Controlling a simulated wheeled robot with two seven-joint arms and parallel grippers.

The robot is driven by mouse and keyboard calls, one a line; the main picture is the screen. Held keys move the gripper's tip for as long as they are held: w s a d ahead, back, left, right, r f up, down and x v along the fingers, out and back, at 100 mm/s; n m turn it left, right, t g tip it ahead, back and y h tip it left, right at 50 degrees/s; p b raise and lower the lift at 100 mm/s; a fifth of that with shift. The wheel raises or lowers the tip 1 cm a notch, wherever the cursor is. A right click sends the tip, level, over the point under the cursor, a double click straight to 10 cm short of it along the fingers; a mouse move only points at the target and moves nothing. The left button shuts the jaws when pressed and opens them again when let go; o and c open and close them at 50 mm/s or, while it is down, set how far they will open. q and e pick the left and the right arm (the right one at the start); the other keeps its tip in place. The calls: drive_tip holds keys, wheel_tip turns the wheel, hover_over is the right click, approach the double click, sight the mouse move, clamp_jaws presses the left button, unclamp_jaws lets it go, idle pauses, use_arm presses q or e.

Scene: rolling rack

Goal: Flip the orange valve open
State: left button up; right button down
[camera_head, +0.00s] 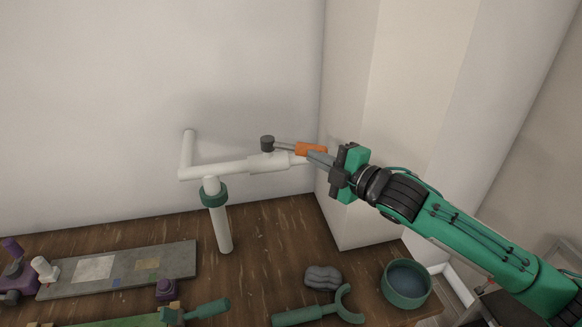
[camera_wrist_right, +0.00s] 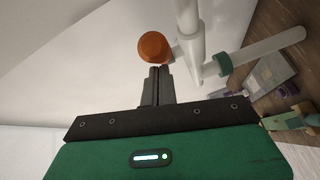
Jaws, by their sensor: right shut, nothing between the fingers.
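The orange valve handle (camera_head: 311,149) sits at the right end of a white pipe (camera_head: 225,168), its lever running along the pipe from a dark round knob (camera_head: 267,143). My right gripper (camera_head: 318,158) is shut and empty, with its fingertips right by the orange handle. In the right wrist view, the handle's rounded orange end (camera_wrist_right: 153,47) is just beyond the shut fingertips (camera_wrist_right: 159,72). I cannot tell whether they touch. My left gripper is not in view.
A white post with a green collar (camera_head: 213,194) holds the pipe above a wooden table. A green bowl (camera_head: 406,284), a grey lumpy object (camera_head: 323,278), a green wrench-like tool (camera_head: 318,310) and a grey board (camera_head: 125,269) lie below. A wall corner stands close behind my gripper.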

sight(325, 149)
drive_tip(key=shift+w+d+p, duration=0.2)
drive_tip(key=shift+w+d, duration=0.15)
drive_tip(key=shift+w, duration=0.25)
drive_tip(key=shift+w+d+p, duration=0.2)
drive_tip(key=shift+w+d, duration=0.15)
drive_tip(key=shift+w, duration=0.2)
drive_tip(key=shift+w+d, duration=0.2)
drive_tip(key=shift+w, duration=0.2)
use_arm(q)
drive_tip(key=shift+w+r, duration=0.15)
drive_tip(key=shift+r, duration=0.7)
use_arm(e)
drive_tip(key=shift+w, duration=0.25)
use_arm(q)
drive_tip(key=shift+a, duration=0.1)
